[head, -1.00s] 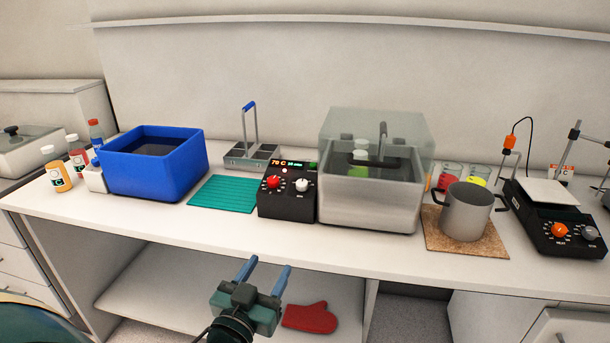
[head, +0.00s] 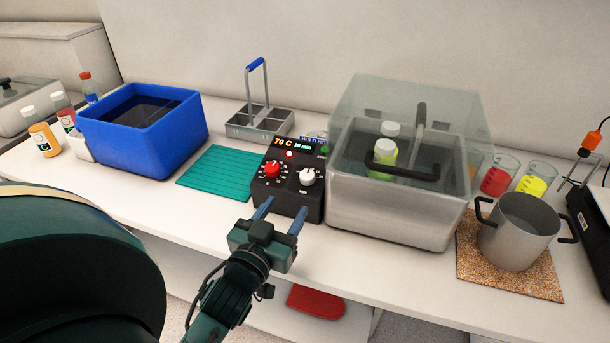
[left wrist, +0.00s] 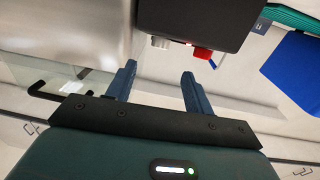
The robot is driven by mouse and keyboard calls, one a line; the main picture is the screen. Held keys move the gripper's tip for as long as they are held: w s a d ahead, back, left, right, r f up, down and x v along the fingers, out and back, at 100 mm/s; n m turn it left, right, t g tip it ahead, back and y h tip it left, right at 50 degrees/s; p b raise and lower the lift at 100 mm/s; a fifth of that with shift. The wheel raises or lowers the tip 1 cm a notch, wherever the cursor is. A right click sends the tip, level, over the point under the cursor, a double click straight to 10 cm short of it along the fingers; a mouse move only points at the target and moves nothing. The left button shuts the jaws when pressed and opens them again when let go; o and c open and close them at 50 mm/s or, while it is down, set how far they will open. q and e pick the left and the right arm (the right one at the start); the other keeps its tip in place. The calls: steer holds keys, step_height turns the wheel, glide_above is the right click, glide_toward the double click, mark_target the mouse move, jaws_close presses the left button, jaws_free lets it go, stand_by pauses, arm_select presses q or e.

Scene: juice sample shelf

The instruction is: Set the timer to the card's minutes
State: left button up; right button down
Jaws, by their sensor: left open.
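The black control box (head: 287,200) stands on the bench, with a lit display (head: 292,144) that reads 70 C and a green minutes figure too small to read surely. It has a red knob (head: 272,169) at left and a white knob (head: 307,177) at right. In the left wrist view the white knob (left wrist: 160,42) and red knob (left wrist: 203,52) stick out from the box (left wrist: 190,20). My left gripper (head: 282,209) is open and empty, in front of the box and apart from both knobs; its fingers also show in the wrist view (left wrist: 158,76). I make out no readable card.
A steel water bath (head: 395,225) with a clear lid and a bottle (head: 383,152) inside stands right of the box. A teal mat (head: 217,174) and blue tub (head: 140,155) are at left. A metal carrier (head: 262,125) stands behind. A pot (head: 518,232) is at right.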

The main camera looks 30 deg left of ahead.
mark_target(303, 177)
arm_select(q)
steer(key=w, duration=0.3)
steer(key=w+a+p, duration=0.1)
steer(key=w, duration=0.6)
steer(key=shift+a+p, duration=0.3)
steer(key=shift+a, duration=0.1)
steer(key=c, duration=1)
steer(key=shift+o, duration=0.2)
steer(key=shift+m+h, duration=0.3)
steer(key=shift+a+m+h, duration=0.15)
steer(key=shift+m+h, duration=0.7)
steer(key=shift+h, duration=0.25)
steer(key=shift+a+m+h, duration=0.15)
steer(key=shift+m+h, duration=0.7)
steer(key=shift+h, duration=0.25)
steer(key=shift+a+m+g+h, duration=0.15)
steer(key=shift+m+g+h, duration=0.35)
steer(key=shift+m+h, duration=1.15)
steer(key=shift+h, duration=0.35)
